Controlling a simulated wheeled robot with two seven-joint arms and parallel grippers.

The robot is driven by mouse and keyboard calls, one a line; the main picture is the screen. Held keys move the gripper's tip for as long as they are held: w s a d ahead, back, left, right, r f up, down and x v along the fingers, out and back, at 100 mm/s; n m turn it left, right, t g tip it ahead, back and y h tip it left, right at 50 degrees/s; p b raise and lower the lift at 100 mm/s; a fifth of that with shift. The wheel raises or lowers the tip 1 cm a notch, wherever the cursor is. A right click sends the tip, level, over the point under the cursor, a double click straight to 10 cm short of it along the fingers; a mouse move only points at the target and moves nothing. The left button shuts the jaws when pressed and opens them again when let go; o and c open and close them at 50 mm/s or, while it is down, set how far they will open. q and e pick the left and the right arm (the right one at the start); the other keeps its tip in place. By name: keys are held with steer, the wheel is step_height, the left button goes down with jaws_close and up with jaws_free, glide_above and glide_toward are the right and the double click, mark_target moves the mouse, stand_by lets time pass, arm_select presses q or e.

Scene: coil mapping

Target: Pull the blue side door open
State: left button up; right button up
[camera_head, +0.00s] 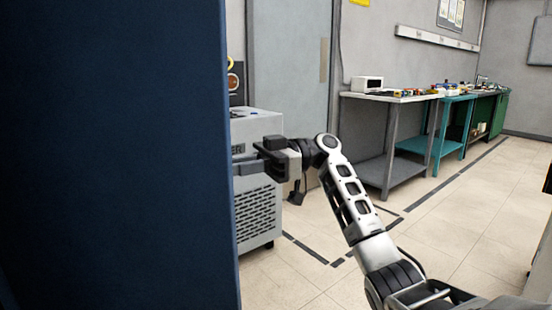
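A large dark blue panel (115,150), which looks like the blue side door, fills the left part of the head view. It stands upright, its right edge at about the middle-left of the picture. I see no handle on its visible face. My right arm reaches up from the lower right, and its gripper (262,153) points left, close to the panel's right edge in the picture. I cannot tell whether it touches the panel or how far apart its dark fingers are. My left gripper is not in view.
A grey-white machine cabinet (258,212) with a vented side stands behind the gripper. Workbenches (388,97) with small items line the back wall. A grey door (290,60) is behind. The tiled floor (455,215) with dark marking lines is clear at right.

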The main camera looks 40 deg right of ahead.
steer(key=v, duration=1.2)
steer(key=shift+d+p, duration=0.35)
